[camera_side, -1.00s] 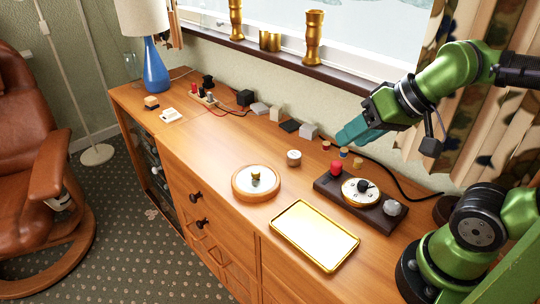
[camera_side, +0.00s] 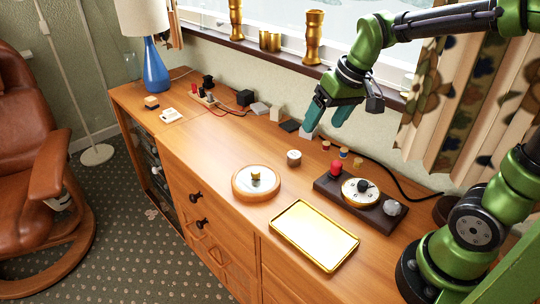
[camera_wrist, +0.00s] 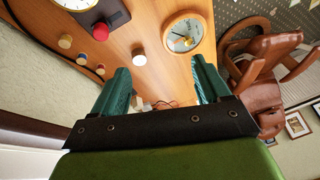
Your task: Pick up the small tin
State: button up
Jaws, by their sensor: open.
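A small round white-topped tin (camera_side: 294,158) stands upright on the wooden sideboard, between the round wooden-rimmed dial and the dark board. In the wrist view the tin (camera_wrist: 139,57) shows between and beyond the fingertips, nearer the left finger. My gripper (camera_side: 326,117) is open and empty, with its teal fingers pointing down. It is in the air above the back of the sideboard, up and to the right of the tin in the side view. In the wrist view both fingers of my gripper (camera_wrist: 160,67) show with a wide gap between them.
The round wooden-rimmed dial (camera_side: 256,192) lies left of the tin. A dark board (camera_side: 327,187) with a red knob and a clock face is on the right. A gold tray (camera_side: 277,231) lies in front. Several small spools, blocks and a cable line the back edge.

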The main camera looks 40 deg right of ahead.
jog(key=w+d+f+n+g+h, duration=0.1)
jog(key=w+d+f+n+g, duration=0.1)
jog(key=w+d+f+n, duration=0.3)
jog(key=w+d+f+n+g, duration=0.1)
jog(key=w+d, duration=0.1)
jog(key=w, duration=0.6)
jog(key=n, duration=0.4)
send_over(295, 154)
jog(key=shift+g, duration=0.4)
notch_tip(295, 154, down, 11)
jog(key=shift+w+d+r, duration=0.1)
jog(key=shift+d+r, duration=0.05)
notch_tip(295, 154, down, 5)
